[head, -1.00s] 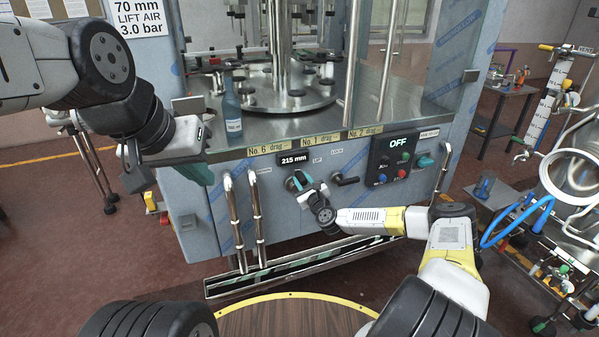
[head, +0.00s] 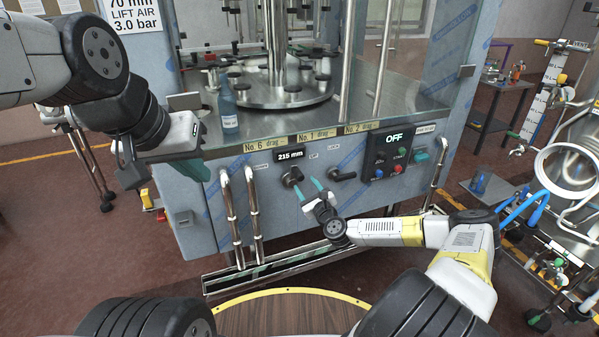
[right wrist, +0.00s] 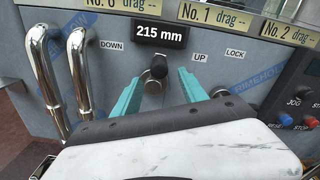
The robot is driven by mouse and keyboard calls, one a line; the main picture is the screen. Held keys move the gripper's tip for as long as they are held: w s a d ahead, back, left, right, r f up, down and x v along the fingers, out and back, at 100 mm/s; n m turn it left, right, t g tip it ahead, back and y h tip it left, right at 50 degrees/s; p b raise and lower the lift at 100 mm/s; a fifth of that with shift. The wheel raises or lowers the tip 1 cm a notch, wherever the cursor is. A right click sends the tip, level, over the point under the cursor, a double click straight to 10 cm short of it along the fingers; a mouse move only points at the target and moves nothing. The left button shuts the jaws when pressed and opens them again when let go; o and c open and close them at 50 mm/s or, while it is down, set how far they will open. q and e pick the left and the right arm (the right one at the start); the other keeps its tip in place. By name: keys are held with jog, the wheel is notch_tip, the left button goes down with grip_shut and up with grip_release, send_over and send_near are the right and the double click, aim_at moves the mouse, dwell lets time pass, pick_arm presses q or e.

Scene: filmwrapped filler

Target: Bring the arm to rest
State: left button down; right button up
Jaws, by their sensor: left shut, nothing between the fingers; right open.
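My right gripper (head: 311,190) is open and empty in front of the machine's lower panel. Its two teal fingers (right wrist: 160,92) show in the right wrist view, spread apart below the 215 mm display (right wrist: 159,34). A dark knob (right wrist: 157,70) sits between the DOWN and UP labels, beyond the gap between the fingers; the fingers look apart from it.
The LOCK lever (head: 342,175) is right of the knob. Bent metal handles (head: 230,205) stick out at the panel's left. A blue bottle (head: 228,108) stands on the machine table. The control box (head: 392,155) reads OFF. A steel vessel with blue hose (head: 570,172) stands at the right.

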jog(key=shift+s, duration=0.25)
jog(key=shift+r, duration=0.1)
jog(key=s+a+r+n+g+y, duration=0.15)
jog(key=s+n+g, duration=0.3)
jog(key=n, duration=0.45)
jog(key=s+a+r+n+g, duration=0.25)
jog(key=n+g, duration=0.25)
jog(key=n, duration=0.3)
jog(key=s+d+r+n+g+h, duration=0.1)
jog(key=s+d+r+n+h, duration=0.3)
jog(key=s+r, duration=0.45)
jog(key=s+d+r+n+g+h, duration=0.15)
jog(key=s+d+r+n, duration=0.35)
jog(key=r, duration=0.7)
jog(key=s+r+n, duration=0.1)
jog(key=s+r, duration=0.2)
jog(key=s, duration=0.3)
jog(key=s+d+r+n, duration=0.1)
jog(key=s+r, duration=0.2)
jog(key=s, duration=0.4)
jog(key=s+r+t, duration=0.1)
jog(key=s+r, duration=0.3)
jog(key=s, duration=0.2)
jog(key=shift+s+d+n+y, duration=0.2)
jog(key=shift+d+n+y, duration=0.1)
jog(key=shift+n, duration=0.1)
